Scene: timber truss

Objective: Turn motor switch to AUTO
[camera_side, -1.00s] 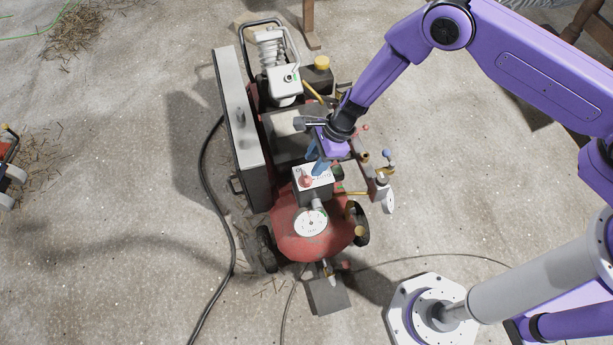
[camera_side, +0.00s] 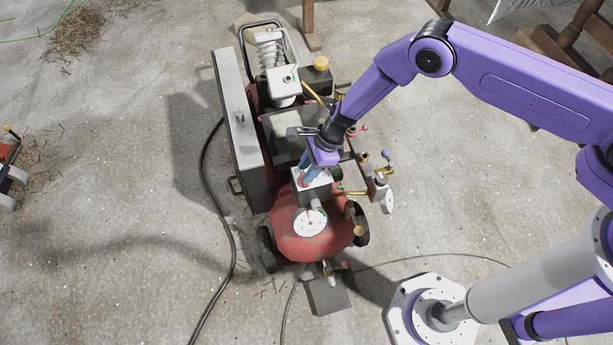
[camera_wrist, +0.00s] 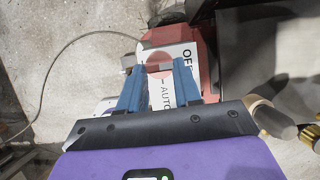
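The motor switch is a red knob (camera_wrist: 159,70) on a white-topped box (camera_side: 314,191) on the compressor. In the wrist view the label OFF is beside the knob on the right, and AUTO is on the near side. My gripper (camera_side: 306,181) points down at the box from above. In the wrist view my gripper (camera_wrist: 161,72) has its two blue fingers apart, one on each side of the knob. Whether either finger touches the knob I cannot tell. In the side view the fingers hide most of the knob.
The red tank (camera_side: 290,243) with a white round dial (camera_side: 310,222) is just in front of the box. A pressure gauge (camera_side: 388,201) and brass valves (camera_side: 385,168) stand to the right. A tall belt guard (camera_side: 238,112) stands on the left. A black hose (camera_side: 229,240) lies on the floor.

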